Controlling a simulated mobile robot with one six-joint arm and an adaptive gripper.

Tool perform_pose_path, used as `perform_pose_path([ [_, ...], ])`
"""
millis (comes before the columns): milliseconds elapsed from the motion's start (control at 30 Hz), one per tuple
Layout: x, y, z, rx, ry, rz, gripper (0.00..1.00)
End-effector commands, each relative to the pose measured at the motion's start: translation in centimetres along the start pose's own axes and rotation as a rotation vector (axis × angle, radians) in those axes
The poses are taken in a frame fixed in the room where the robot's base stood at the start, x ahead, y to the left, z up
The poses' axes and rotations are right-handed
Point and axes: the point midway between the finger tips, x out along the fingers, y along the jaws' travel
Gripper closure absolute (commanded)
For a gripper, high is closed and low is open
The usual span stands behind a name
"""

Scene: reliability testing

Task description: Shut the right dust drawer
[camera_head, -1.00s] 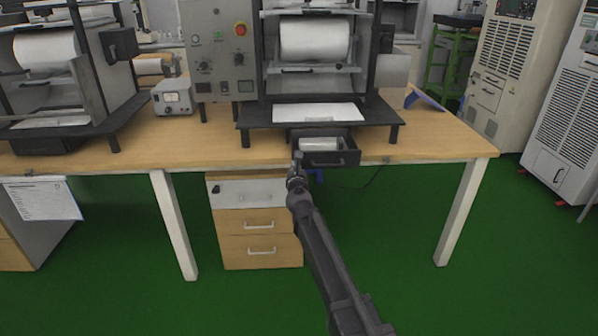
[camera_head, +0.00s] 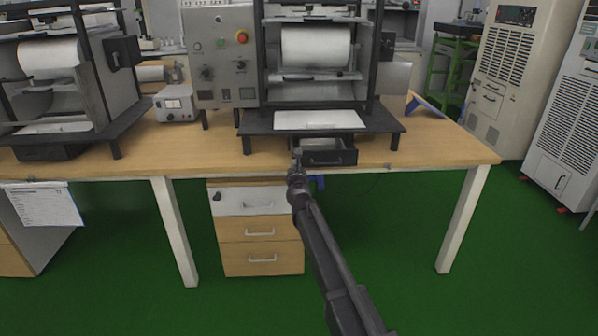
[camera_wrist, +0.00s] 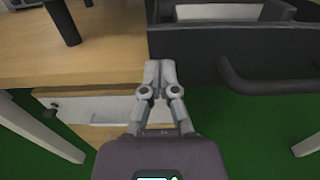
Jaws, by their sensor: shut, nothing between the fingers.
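The right dust drawer (camera_head: 328,157) is a dark tray under the right machine on the table. It stands partly out, with a pale interior showing behind its front panel. In the wrist view its dark front panel (camera_wrist: 215,55) and bar handle (camera_wrist: 270,88) fill the upper right. My gripper (camera_head: 297,155) is shut and empty at the left end of the drawer front. In the wrist view the closed fingertips (camera_wrist: 160,66) overlap the left part of the panel; whether they touch it I cannot tell.
The right machine (camera_head: 315,75) stands over the drawer on a dark base plate (camera_head: 255,127). The wooden table (camera_head: 210,155) has a drawer cabinet (camera_head: 255,232) below it. A left machine (camera_head: 60,90) has its own dark drawer (camera_head: 45,152). Green floor lies in front.

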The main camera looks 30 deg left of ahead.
Motion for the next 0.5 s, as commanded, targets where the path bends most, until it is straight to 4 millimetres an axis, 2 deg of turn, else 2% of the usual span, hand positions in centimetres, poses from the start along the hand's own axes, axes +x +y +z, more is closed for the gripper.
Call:
perform_pose_path([
  [33,1.8,0.1,0.0,0.0,0.0,0.001,1.0],
  [200,5.9,0.1,0.0,0.0,0.0,0.0,1.0],
  [500,11.7,0.0,0.0,0.0,0.0,0.0,1.0],
])
